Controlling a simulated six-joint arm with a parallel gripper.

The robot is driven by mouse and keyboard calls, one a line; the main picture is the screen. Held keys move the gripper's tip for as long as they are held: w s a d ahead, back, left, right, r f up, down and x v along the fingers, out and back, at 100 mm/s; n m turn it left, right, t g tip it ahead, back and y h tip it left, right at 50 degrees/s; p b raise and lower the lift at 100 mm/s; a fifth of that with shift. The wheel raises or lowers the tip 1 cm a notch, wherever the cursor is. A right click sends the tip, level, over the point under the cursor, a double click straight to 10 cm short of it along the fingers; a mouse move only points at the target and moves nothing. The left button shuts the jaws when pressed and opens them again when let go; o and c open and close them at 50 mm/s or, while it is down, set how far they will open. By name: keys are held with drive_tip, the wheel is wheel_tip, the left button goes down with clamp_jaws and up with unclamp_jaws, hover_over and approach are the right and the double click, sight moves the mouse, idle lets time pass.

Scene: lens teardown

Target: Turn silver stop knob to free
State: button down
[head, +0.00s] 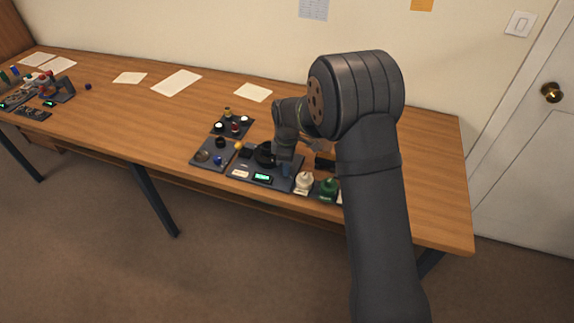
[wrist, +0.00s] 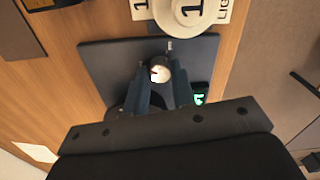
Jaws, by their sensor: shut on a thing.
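The silver stop knob (wrist: 159,70) shows as a small round, bright-faced knob in the wrist view, over a dark base plate (wrist: 100,55). My gripper (wrist: 160,82) has its two blue-grey fingers shut on the knob, one on each side. In the head view my gripper (head: 287,168) is down at the right part of the dark plate (head: 240,181), and the knob cannot be made out there. The knob's turn setting cannot be read.
A lit green display (head: 262,178) sits on the plate, beside a black round part (head: 265,154). Dark trays (head: 203,163) with small parts lie to the left. Bare table lies further left.

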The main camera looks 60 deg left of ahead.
drive_tip(key=n, duration=0.5)
idle(0.5)
drive_tip(key=c, duration=1.5)
unclamp_jaws()
wheel_tip(320, 180, up, 17)
drive_tip(key=shift+r, duration=0.2)
